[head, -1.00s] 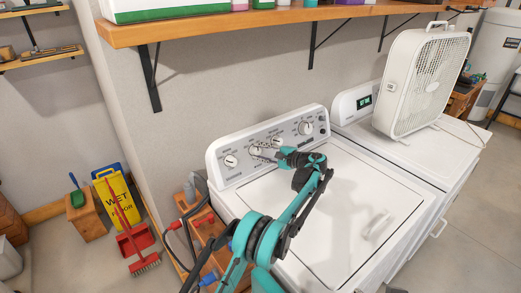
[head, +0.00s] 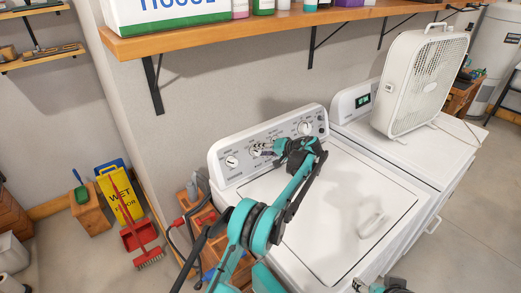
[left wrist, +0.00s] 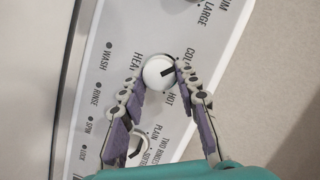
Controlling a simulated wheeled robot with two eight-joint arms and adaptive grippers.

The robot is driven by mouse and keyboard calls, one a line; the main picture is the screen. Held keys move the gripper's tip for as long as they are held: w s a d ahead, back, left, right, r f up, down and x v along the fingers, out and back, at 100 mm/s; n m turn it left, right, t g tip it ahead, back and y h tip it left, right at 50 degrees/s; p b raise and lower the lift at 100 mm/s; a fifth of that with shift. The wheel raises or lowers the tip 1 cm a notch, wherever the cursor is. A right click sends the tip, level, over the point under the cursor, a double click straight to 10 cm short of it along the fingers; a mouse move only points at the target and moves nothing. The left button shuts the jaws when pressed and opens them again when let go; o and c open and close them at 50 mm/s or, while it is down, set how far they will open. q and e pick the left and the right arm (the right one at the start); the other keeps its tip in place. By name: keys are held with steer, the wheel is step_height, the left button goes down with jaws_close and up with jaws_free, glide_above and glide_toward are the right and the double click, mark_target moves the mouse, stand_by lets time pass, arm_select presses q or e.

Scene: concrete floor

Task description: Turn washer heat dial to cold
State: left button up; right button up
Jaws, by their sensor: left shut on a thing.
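The heat dial (left wrist: 157,73) is a round white knob with a black mark, on the washer (head: 330,210) panel. In the left wrist view the mark points right, between the COLD and HOT labels. My left gripper (left wrist: 157,78) has a fingertip on each side of the dial and is shut on it. In the head view my left gripper (head: 260,149) is at the panel and largely hides the dial. A part of my right gripper (head: 383,286) shows at the bottom edge; its fingers are not clear.
Another dial (left wrist: 137,150) is close below the left fingers in the wrist view. A wooden shelf (head: 290,24) hangs above the panel. A box fan (head: 420,82) stands on the machine (head: 440,150) at the right. The washer's lid is shut and clear.

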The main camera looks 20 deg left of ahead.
arm_select(q)
steer(key=shift+n+h, duration=0.4)
steer(key=shift+n, duration=0.6)
steer(key=shift+s+p, duration=0.1)
steer(key=shift+p, duration=0.2)
steer(key=o, duration=1.2)
steer(key=shift+c, duration=0.2)
steer(key=v, duration=1.1)
steer(key=shift+s+d+r, duration=0.2)
steer(key=shift+s+d, duration=0.05)
steer(key=shift+d, duration=0.05)
